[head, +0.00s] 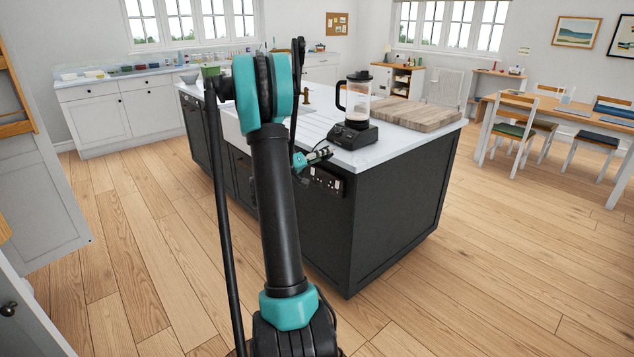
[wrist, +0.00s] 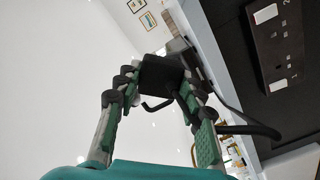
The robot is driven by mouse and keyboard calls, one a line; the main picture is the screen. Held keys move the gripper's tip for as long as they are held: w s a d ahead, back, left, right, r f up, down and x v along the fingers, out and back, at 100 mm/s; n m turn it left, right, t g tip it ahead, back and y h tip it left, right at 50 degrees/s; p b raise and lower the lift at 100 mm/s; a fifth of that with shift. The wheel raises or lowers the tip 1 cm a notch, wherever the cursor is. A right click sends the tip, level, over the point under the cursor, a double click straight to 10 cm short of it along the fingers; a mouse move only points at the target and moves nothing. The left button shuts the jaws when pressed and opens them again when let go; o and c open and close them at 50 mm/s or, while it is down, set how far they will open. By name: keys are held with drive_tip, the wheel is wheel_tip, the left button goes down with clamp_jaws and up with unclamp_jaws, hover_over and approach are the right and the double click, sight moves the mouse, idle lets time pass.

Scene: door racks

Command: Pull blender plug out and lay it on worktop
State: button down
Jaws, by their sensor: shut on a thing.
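The blender (head: 357,106), with a black base and a glass jug, stands upright on the white worktop (head: 312,128) of the island. In the wrist view my gripper (wrist: 160,88) is shut on the black plug (wrist: 162,74), with one finger on each side. The plug appears clear of the socket plate (wrist: 282,45), which shows to the right with white switches. The black cable (wrist: 255,131) curves beside the right finger. The plug's pins cannot be made out.
A wooden board (head: 418,114) lies on the worktop to the right of the blender. Bare worktop shows in front of and left of the blender base. A dining table (head: 560,112) with chairs stands at far right. The wooden floor around the island is clear.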

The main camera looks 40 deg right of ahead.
drive_tip(key=m, duration=0.9)
drive_tip(key=y, duration=0.3)
idle(0.4)
drive_tip(key=shift+w+d, duration=0.25)
drive_tip(key=shift+d, duration=2.95)
drive_tip(key=shift+w+d, duration=0.25)
drive_tip(key=shift+d, duration=2.95)
drive_tip(key=shift+w+d, duration=0.25)
drive_tip(key=shift+d, duration=2.95)
